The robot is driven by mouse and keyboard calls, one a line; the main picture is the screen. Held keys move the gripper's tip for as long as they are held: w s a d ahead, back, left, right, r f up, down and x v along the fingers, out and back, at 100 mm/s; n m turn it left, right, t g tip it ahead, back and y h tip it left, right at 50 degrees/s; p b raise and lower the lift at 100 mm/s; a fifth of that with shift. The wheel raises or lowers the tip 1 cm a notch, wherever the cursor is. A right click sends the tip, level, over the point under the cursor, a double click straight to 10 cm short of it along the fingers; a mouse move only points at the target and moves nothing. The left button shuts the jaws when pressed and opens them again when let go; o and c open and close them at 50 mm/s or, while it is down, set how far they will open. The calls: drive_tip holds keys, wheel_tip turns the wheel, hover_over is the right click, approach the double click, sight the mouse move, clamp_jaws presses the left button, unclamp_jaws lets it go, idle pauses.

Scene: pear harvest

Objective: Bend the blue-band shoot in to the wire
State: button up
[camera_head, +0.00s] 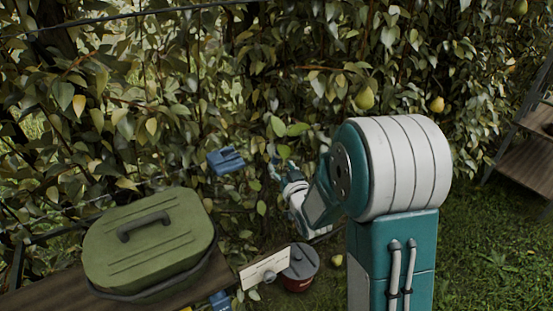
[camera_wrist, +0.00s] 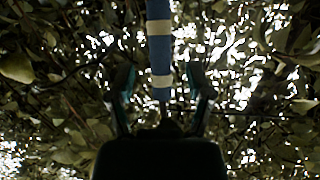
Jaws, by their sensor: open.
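The shoot with the blue band (camera_wrist: 159,50) runs down the middle of the wrist view. Pale bands also show on it, and its lower end passes between my fingers. My gripper (camera_wrist: 160,82) is open, with one finger on each side of the shoot and a gap on both sides. In the head view, my gripper (camera_head: 278,168) is small and partly among leaves, low in front of the hedge. A thin wire (camera_head: 130,14) crosses the top left of the head view. I cannot pick out the shoot's blue band there.
A blue block-like fixture (camera_head: 226,160) sits left of my gripper. A green lidded case (camera_head: 150,240) rests on a wooden bench at lower left. A dark red lidded bucket (camera_head: 300,268) stands on the grass. Pears (camera_head: 364,98) hang in the leaves. Wooden steps (camera_head: 528,160) stand at right.

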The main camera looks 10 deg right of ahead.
sight(278, 161)
drive_tip(key=w, duration=0.4)
drive_tip(key=shift+a, duration=0.35)
clamp_jaws()
drive_tip(key=shift+w, duration=0.1)
